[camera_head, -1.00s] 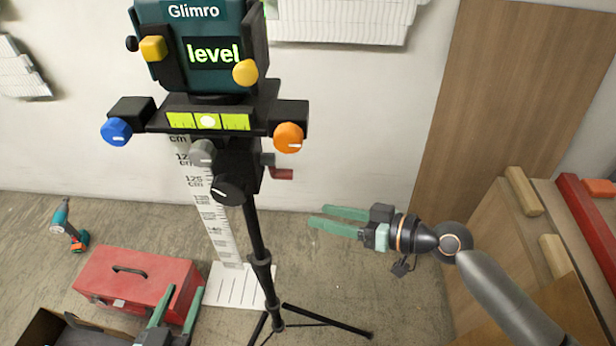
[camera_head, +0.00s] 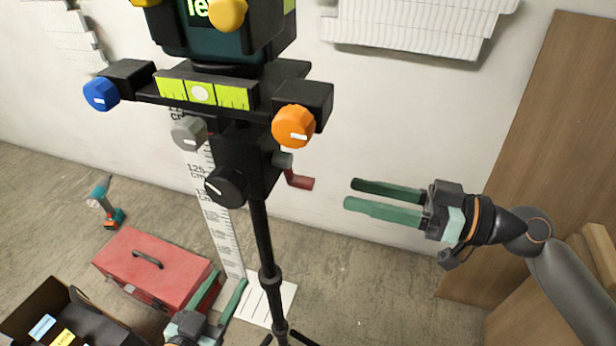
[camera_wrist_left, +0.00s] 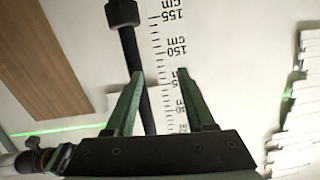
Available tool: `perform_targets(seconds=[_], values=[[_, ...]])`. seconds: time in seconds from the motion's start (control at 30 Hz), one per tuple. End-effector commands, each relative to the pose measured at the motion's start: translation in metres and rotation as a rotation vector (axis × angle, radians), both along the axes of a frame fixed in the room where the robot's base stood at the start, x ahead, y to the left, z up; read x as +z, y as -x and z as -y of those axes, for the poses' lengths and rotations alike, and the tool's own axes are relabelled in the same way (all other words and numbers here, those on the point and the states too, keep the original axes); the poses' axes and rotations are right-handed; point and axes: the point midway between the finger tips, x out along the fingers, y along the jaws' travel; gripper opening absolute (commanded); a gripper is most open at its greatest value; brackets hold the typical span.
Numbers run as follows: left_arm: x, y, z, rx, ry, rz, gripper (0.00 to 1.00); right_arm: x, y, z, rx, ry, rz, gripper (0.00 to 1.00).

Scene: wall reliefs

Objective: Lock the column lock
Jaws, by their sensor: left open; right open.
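A black tripod column (camera_head: 262,235) carries a dark teal laser device (camera_head: 215,40). Below the device, the column head has a black knob (camera_head: 226,187) with a white mark, a grey knob (camera_head: 188,132) and a red crank (camera_head: 299,182). No label shows which is the column lock. My left gripper (camera_head: 228,288) is open and empty, low and left of the column. In the left wrist view, its spread fingers (camera_wrist_left: 159,75) point up toward the scale, with a black pole (camera_wrist_left: 136,60) behind. My right gripper (camera_head: 350,193) is open and empty, right of the crank and apart from it.
An orange knob (camera_head: 293,126) and a blue knob (camera_head: 101,94) flank the level vial (camera_head: 201,92). A height scale (camera_head: 222,232) stands behind the column. A red toolbox (camera_head: 150,268), an open box (camera_head: 50,300) and a drill (camera_head: 105,203) are on the floor at left.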

Motion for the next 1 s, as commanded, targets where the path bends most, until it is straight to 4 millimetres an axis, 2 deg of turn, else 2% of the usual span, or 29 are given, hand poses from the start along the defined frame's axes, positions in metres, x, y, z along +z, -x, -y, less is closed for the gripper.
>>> perform_targets(seconds=[0.3,0.5,0.7,1.0], values=[[-0.063,0.029,0.0,0.019,0.001,-0.281,0.55,0.003,-0.014,-0.044,0.001,-0.002,0.001,0.55],[-0.095,0.052,0.002,0.023,0.001,-0.433,0.55,0.002,-0.022,-0.067,0.001,-0.001,-0.001,0.55],[-0.113,0.067,0.003,0.025,0.002,-0.522,0.55,0.001,-0.027,-0.082,0.0,0.0,-0.001,0.55],[-0.118,0.072,0.003,0.025,0.001,-0.549,0.55,0.0,-0.028,-0.086,-0.001,0.0,0.0,0.55]])
